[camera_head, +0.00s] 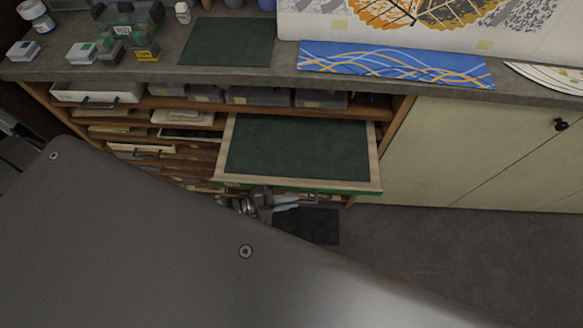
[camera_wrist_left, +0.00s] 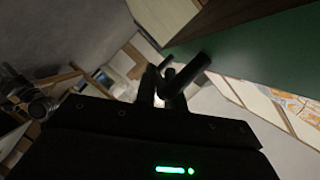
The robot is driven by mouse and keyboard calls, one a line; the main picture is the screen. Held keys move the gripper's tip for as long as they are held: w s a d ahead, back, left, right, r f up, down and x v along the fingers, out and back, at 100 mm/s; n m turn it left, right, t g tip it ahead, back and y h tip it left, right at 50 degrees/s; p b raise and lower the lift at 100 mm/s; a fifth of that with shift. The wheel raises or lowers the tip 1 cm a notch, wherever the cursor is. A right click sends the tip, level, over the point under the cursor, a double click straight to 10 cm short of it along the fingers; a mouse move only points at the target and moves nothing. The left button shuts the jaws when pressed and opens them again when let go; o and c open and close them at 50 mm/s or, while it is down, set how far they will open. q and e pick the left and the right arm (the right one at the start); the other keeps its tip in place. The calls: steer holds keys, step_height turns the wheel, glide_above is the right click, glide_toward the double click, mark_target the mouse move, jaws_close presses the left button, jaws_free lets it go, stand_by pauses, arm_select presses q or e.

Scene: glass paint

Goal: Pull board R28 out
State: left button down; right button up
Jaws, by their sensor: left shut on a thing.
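The pulled-out board (camera_head: 297,148) is a dark green panel in a pale wooden frame with a green front edge. It sticks out level from the shelf unit under the counter. No label R28 can be read on it. My left gripper (camera_head: 268,203) is at the middle of its front edge, shut on the handle (camera_head: 312,196), which it partly hides. In the left wrist view the green front (camera_wrist_left: 255,48) fills the upper right, with the dark fingers (camera_wrist_left: 172,80) close against it. My right gripper is not in view.
Other boards and drawers (camera_head: 140,149) sit in the rack to the left. Pale cabinet doors (camera_head: 480,150) are to the right. The counter (camera_head: 285,75) above holds a green mat (camera_head: 228,41), a blue patterned panel (camera_head: 390,64) and small boxes. Open floor (camera_head: 440,250) lies at the lower right.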

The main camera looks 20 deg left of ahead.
arm_select(q)
steer(key=s, duration=0.1)
steer(key=s+d, duration=0.1)
steer(key=s, duration=0.2)
steer(key=shift+s+d+p, duration=0.3)
steer(key=c, duration=1.5)
jaws_free()
steer(key=b+v, duration=0.2)
steer(key=v, duration=0.8)
steer(key=shift+s+a, duration=0.25)
steer(key=shift+a, duration=0.1)
